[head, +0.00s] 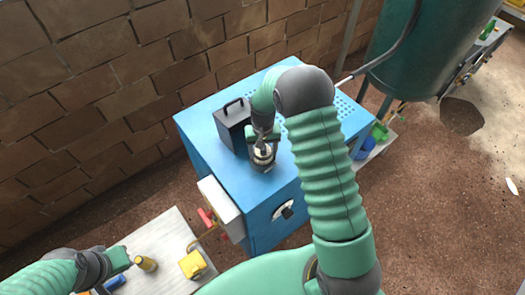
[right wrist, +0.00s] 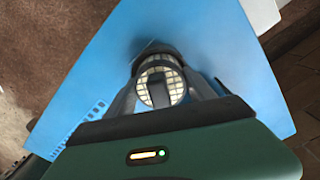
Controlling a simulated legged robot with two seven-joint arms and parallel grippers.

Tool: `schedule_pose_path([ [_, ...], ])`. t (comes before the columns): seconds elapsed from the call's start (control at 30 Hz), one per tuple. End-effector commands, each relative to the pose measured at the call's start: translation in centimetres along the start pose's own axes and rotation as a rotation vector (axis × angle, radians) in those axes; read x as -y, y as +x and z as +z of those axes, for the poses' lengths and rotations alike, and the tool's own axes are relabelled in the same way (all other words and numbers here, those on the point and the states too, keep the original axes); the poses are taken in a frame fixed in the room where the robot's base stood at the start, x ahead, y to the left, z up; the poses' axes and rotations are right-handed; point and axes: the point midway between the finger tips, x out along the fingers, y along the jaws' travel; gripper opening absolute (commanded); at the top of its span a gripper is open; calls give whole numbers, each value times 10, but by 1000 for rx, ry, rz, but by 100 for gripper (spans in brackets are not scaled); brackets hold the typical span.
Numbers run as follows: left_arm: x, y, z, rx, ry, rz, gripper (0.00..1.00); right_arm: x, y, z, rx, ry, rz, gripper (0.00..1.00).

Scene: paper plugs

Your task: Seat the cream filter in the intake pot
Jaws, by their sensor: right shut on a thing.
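My right gripper (head: 263,146) points down over the top of the blue cabinet and is shut on the cream filter. In the right wrist view the filter (right wrist: 153,95) shows as a round cream grid with a dark bar across it, between the two fingers of the gripper (right wrist: 165,88). In the head view a small round grey metal form, likely the intake pot (head: 263,164), shows right under the gripper. I cannot tell how deep the filter sits in it. My left gripper (head: 119,260) is at the lower left, above the pale table; its jaws are unclear.
A dark box with a handle (head: 234,122) stands on the blue cabinet (head: 208,143), close left of the right gripper. A white box (head: 220,208) is on the cabinet's side. The pale table (head: 170,232) holds a yellow cylinder (head: 146,263) and a yellow block (head: 192,264).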

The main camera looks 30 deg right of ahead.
Motion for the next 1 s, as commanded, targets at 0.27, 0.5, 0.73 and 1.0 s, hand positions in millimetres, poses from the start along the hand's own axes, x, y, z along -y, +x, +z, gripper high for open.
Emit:
schedule_pose_path([
  [0.27,0,2,0,0,0,0,0,0,6,0,4,0,2,21],
  [0.5,0,-2,0,0,0,0,0,0,2,1,7,0,2,21],
  [0.73,0,-1,0,0,0,0,0,0,2,1,5,0,2,73],
  [1.0,0,-1,0,0,0,0,0,2,2,1,4,-2,-1,88],
])
